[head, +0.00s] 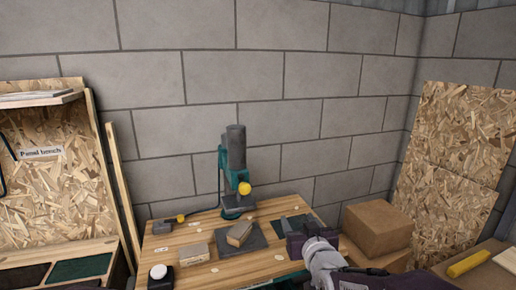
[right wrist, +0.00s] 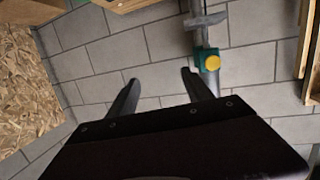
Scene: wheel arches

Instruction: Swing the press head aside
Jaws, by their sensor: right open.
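The press (head: 235,150) stands at the back of the wooden bench. Its head is teal with a dark grey top, and a yellow knob (head: 245,188) sits on its front. My right gripper (head: 292,223) is open and empty over the bench's right side, to the right of the press and apart from it. In the right wrist view, its two dark fingers (right wrist: 160,77) are spread, and a yellow knob (right wrist: 212,63) on a teal part of a grey column shows beyond the right finger. My left gripper is not in view.
The bench (head: 235,267) holds a dark mat with a wooden block (head: 240,233), another pale block (head: 194,254) and a white round button (head: 158,272). Cardboard boxes (head: 380,228) stand right of the bench. A block wall (head: 280,70) rises behind the press.

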